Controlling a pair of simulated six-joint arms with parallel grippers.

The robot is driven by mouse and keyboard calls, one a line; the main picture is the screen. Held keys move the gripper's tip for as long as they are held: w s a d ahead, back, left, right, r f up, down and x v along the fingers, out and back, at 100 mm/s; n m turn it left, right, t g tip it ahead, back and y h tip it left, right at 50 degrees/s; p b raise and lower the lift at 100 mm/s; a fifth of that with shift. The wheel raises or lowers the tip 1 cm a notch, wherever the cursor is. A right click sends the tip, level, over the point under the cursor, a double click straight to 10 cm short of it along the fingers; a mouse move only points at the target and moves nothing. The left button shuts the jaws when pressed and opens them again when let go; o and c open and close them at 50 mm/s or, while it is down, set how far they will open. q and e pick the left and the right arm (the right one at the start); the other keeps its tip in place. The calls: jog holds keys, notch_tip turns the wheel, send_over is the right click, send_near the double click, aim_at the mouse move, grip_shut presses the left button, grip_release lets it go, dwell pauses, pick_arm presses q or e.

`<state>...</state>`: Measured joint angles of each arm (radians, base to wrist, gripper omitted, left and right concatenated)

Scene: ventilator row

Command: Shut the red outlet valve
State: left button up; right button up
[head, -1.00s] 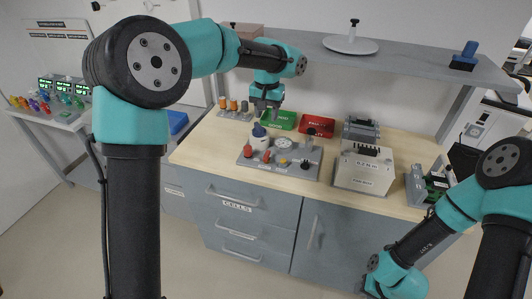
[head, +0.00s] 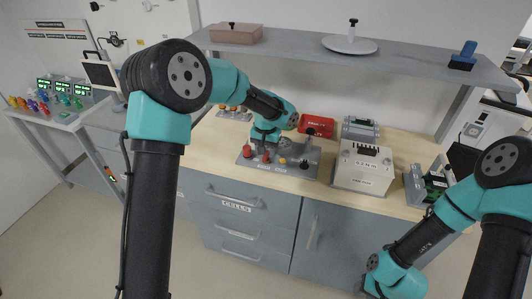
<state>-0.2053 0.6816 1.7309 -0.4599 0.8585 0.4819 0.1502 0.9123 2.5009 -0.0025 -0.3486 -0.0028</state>
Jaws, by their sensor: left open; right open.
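A grey valve panel (head: 312,171) lies on the wooden bench top. At its left are a red knob (head: 248,151) and a second red-orange knob (head: 266,157); I cannot read which is labelled outlet. A yellow knob (head: 283,161) and a black knob (head: 304,164) sit further right. My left gripper (head: 262,148) is open, low over the panel's left part, between or just behind the two red knobs. I cannot tell whether it touches either. The wrist hides the panel's back left. My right arm reaches down at the lower right, its gripper outside the picture.
A red tray (head: 317,124) lies behind the panel. A cream box (head: 363,170) stands to its right, with a grey device (head: 360,129) behind. A grey shelf (head: 300,43) hangs above. Drawers (head: 240,208) are below the bench front.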

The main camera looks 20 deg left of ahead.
pick_arm(q)
jog(key=shift+f, duration=0.75)
jog(key=shift+c, duration=0.3)
grip_shut()
